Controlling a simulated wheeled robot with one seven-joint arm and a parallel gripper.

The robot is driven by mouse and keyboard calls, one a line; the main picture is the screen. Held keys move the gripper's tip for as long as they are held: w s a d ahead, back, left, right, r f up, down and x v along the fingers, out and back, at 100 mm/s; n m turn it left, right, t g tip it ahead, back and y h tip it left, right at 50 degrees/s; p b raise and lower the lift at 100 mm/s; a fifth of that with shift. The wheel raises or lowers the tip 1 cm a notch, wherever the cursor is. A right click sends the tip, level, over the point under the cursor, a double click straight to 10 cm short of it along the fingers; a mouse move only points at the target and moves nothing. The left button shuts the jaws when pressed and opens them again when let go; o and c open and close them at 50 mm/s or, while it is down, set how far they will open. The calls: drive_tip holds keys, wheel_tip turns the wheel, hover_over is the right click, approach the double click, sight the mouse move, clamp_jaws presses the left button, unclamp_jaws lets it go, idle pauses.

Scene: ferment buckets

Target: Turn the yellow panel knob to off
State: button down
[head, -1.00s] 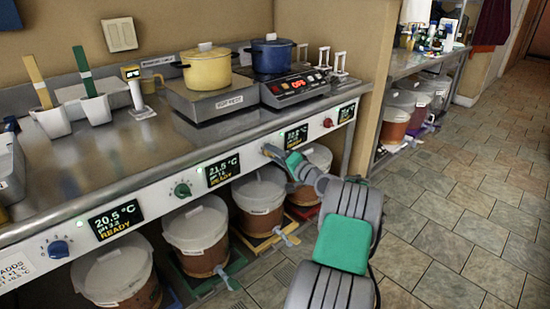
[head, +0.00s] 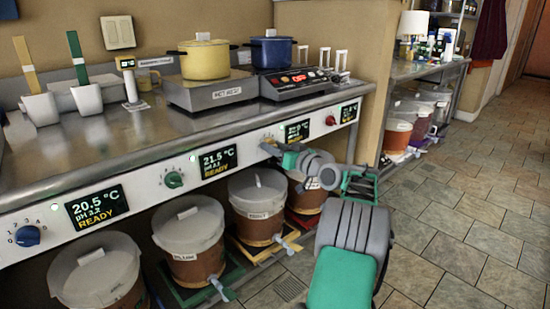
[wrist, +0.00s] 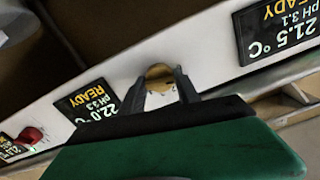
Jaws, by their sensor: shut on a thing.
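The yellow panel knob (wrist: 158,71) shows in the wrist view on the white panel, between the 21.5 °C and 22.0 °C displays. My gripper (wrist: 160,84) has its two dark fingers on either side of the knob and is shut on it. The fingers hide part of the knob and the marks around it. In the head view my gripper (head: 270,149) is at the panel front, right of the 21.5 °C display (head: 218,161). It largely covers the yellow knob there, so I cannot read the knob's setting.
The panel also carries a blue knob (head: 27,236), a green knob (head: 173,179) and a red knob (head: 331,120). Lidded buckets (head: 190,245) stand beneath the counter. A yellow pot (head: 206,61) and a blue pot (head: 272,54) stand above. The tiled floor (head: 460,220) at right is clear.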

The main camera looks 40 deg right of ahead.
drive_tip(key=shift+f+n+b, duration=0.25)
drive_tip(key=shift+n+b, duration=0.9)
drive_tip(key=shift+n, duration=0.05)
drive_tip(key=shift+r, duration=0.1)
drive_tip(key=c, duration=0.9)
unclamp_jaws()
drive_tip(key=shift+r, duration=0.1)
drive_tip(key=s+p, duration=0.2)
drive_tip(key=s, duration=0.5)
drive_tip(key=shift+s+d, duration=0.1)
drive_tip(key=shift+s, duration=0.3)
drive_tip(key=shift+s, duration=0.1)
